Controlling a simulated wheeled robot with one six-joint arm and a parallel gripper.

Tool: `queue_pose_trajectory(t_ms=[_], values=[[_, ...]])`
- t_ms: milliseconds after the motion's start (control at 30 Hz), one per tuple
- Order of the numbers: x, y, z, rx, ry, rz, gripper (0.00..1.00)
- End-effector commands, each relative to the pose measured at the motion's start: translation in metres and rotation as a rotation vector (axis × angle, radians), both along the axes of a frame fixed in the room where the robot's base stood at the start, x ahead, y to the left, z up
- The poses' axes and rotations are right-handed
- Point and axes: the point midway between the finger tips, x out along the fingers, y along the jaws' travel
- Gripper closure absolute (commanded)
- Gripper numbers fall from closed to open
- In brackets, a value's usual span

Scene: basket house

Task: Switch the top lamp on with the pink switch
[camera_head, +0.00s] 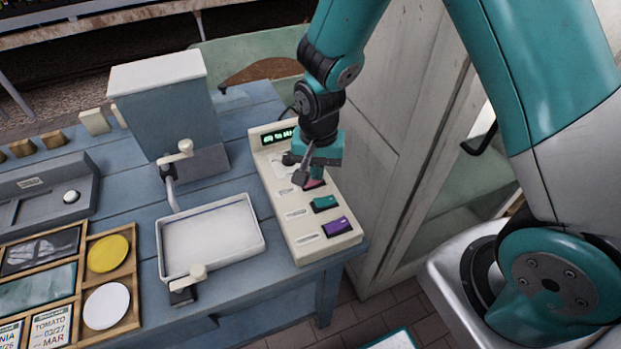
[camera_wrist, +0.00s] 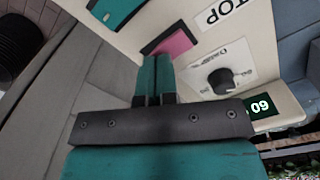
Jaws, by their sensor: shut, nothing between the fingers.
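The pink switch (camera_head: 315,184) sits on the cream control panel (camera_head: 278,198), mostly hidden behind my gripper in the head view. In the wrist view the pink switch (camera_wrist: 174,42) shows beside a label reading "TOP" (camera_wrist: 219,14). My gripper (camera_head: 303,177) is shut and empty, pointing down over the panel. In the wrist view its fingertips (camera_wrist: 154,58) overlap the near edge of the pink switch; I cannot tell whether they touch it. I cannot make out the top lamp in either view.
A teal switch (camera_head: 324,203) and a purple switch (camera_head: 337,226) lie nearer the panel's front. A black knob (camera_wrist: 222,80) and a green-lit display (camera_wrist: 261,106) are at its far end. A white tray (camera_head: 212,277) stands left, and a pale door (camera_head: 392,120) right.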

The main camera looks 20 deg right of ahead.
Motion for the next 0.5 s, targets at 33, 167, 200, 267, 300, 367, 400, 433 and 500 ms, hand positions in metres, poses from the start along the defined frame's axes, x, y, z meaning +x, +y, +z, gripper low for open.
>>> queue_pose_trajectory(t_ms=[33,167,200,267,300,367,400,433,500], values=[[0.0,0.0,-0.002,0.0,0.0,0.0,1.0],[0.0,0.0,-0.004,0.001,0.001,0.0,1.0],[0.0,0.0,-0.004,0.001,0.001,0.0,1.0],[0.0,0.0,-0.004,0.001,0.001,0.0,1.0],[0.0,0.0,-0.003,0.001,0.001,0.0,1.0],[0.0,0.0,-0.002,0.001,0.001,0.0,1.0],[0.0,0.0,0.0,0.0,0.0,0.0,1.0],[0.0,0.0,0.002,0.0,0.0,0.0,1.0],[0.0,0.0,0.008,0.0,0.0,0.0,1.0]])
